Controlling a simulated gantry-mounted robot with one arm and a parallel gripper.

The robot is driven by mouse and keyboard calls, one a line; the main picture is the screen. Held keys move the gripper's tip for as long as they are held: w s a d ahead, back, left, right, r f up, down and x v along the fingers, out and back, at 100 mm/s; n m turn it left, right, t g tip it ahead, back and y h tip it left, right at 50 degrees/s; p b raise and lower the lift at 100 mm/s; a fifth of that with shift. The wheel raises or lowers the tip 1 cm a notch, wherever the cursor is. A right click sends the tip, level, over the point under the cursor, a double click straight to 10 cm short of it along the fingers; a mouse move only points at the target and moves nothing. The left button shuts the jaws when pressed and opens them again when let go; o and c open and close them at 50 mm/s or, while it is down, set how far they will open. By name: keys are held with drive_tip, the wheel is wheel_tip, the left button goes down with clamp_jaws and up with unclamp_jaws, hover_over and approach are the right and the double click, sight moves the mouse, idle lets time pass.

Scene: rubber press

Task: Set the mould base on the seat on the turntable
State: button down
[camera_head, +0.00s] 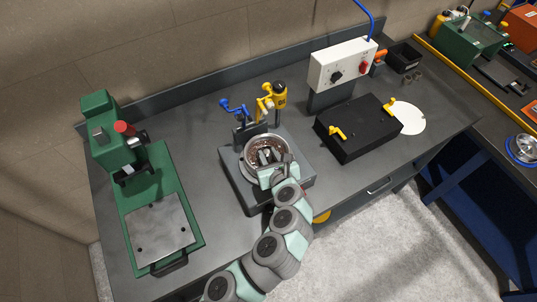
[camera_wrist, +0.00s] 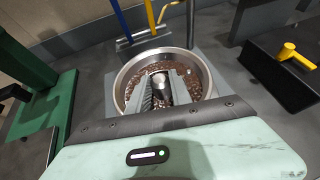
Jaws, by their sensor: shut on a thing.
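A round metal bowl with a shiny rim (camera_head: 247,160) and speckled brown contents sits over a dark grey block (camera_head: 237,187) at the middle of the bench. It fills the centre of the wrist view (camera_wrist: 207,72). I cannot tell for certain which part is the mould base; no separate seat or turntable shows clearly. My gripper (camera_head: 264,156) reaches down inside the bowl. In the wrist view its two fingers (camera_wrist: 153,92) are closed on a dark grey, round-topped post (camera_wrist: 152,89) near the bowl's middle. The post's lower end is hidden by the fingers.
Blue (camera_head: 234,107) and yellow (camera_head: 279,97) fittings stand close behind the bowl. A green press (camera_head: 127,190) is at left. A black box with yellow handles (camera_head: 358,128), a white disc (camera_head: 410,118) and a white control box (camera_head: 340,64) are at right.

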drive_tip(key=shift+f, duration=0.1)
drive_tip(key=c, duration=1.1)
unclamp_jaws()
drive_tip(key=shift+f, duration=0.15)
drive_tip(key=shift+r, duration=0.2)
drive_tip(key=shift+r+p, duration=3.3)
drive_tip(key=shift+r, duration=0.15)
drive_tip(key=shift+f, duration=0.1)
